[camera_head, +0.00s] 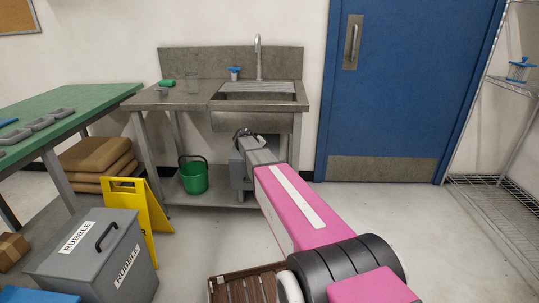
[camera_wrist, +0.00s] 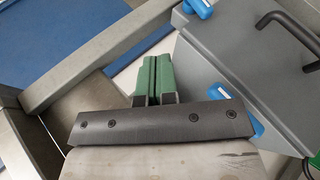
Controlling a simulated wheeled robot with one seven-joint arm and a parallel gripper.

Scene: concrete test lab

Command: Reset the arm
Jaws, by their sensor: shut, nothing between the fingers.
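My pink arm reaches forward from the bottom right of the head view toward the sink unit. My gripper (camera_wrist: 152,72) shows in the wrist view as two green fingers pressed together beyond a dark bar, with nothing between them. In the head view the wrist end (camera_head: 246,140) is in front of the sink unit, and the fingers are too small to make out.
A steel sink unit (camera_head: 180,99) stands ahead, with a green bucket (camera_head: 194,176) on its lower shelf. A green-topped table (camera_head: 75,104), yellow floor sign (camera_head: 146,208) and grey rubble bin (camera_head: 85,265) stand left. A blue door (camera_head: 405,85) is right.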

